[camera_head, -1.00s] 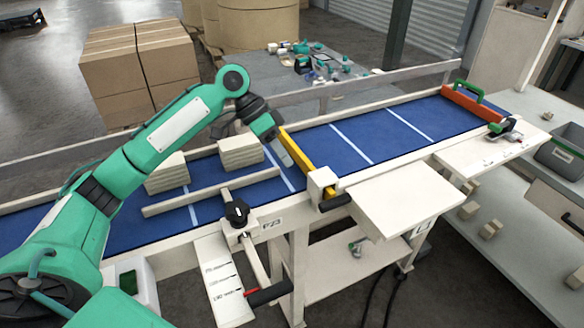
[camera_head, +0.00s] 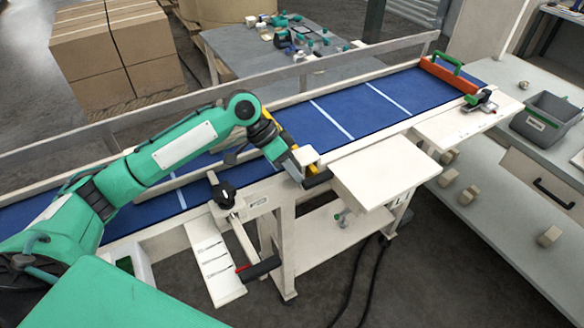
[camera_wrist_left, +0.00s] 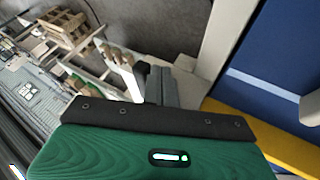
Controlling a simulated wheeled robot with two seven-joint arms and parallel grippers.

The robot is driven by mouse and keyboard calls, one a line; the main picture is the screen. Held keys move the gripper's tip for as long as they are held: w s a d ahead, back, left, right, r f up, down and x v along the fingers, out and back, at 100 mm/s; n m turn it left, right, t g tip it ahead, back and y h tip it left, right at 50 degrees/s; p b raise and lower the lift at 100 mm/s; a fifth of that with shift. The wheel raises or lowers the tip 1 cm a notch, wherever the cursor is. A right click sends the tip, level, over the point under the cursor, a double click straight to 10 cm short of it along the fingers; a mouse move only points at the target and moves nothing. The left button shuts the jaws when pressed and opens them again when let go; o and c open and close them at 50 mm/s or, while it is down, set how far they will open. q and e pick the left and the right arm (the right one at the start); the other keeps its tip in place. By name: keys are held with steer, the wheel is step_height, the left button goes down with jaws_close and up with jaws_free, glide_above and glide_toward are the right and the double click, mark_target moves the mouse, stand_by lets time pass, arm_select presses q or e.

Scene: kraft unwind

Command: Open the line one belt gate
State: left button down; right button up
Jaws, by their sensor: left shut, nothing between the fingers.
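The yellow gate bar (camera_head: 284,137) lies across the blue belt, partly hidden behind my left arm; it also shows in the left wrist view (camera_wrist_left: 262,138). At its near end stands a white block (camera_head: 305,156) on the belt's front edge, with a black handle (camera_head: 317,179) just below. My left gripper (camera_head: 296,174) points down beside this block, shut and empty. Its closed fingers show in the left wrist view (camera_wrist_left: 160,86), apart from the yellow bar there. Whether the gripper touches the block or handle I cannot tell. My right gripper is not in view.
A white side plate (camera_head: 385,172) juts out right of the handle. A black knob (camera_head: 224,195) and a lever with a black grip (camera_head: 260,268) stand to the left. An orange bar with a green handle (camera_head: 448,75) crosses the belt's far end. A grey bin (camera_head: 548,118) sits right.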

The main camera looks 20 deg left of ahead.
arm_select(q)
steer(key=shift+s, duration=0.1)
steer(key=s+d+p, duration=0.8)
steer(key=s+d, duration=0.2)
steer(key=d, duration=0.3)
steer(key=shift+w+a+p, duration=0.1)
steer(key=shift+p, duration=0.2)
